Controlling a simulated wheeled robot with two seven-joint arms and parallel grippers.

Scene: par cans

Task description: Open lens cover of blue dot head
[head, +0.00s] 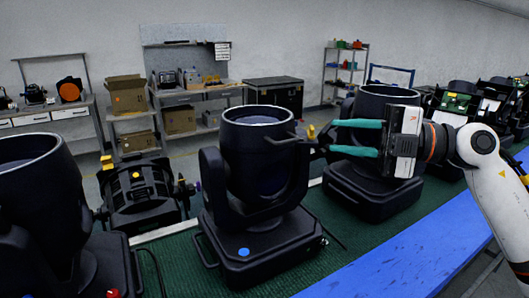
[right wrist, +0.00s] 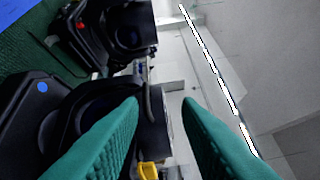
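The blue dot head (head: 258,165) is a black moving-head lamp in the middle of the head view, standing upright on its base. Its blue dot (head: 243,252) is on the base front and also shows in the right wrist view (right wrist: 42,88). A dark handle-like bar (head: 287,140) sticks out to the right from its upper rim. I cannot tell how the lens cover sits. My right gripper (head: 333,137) is open, its teal fingers pointing left towards the bar's end. In the right wrist view its fingertips (right wrist: 161,100) are apart. My left gripper is not in view.
A similar lamp with a red dot (head: 112,293) stands at left. Another black lamp (head: 375,190) stands behind my right gripper. A smaller black fixture (head: 140,195) with yellow parts is behind. The blue strip (head: 400,255) along the front is clear.

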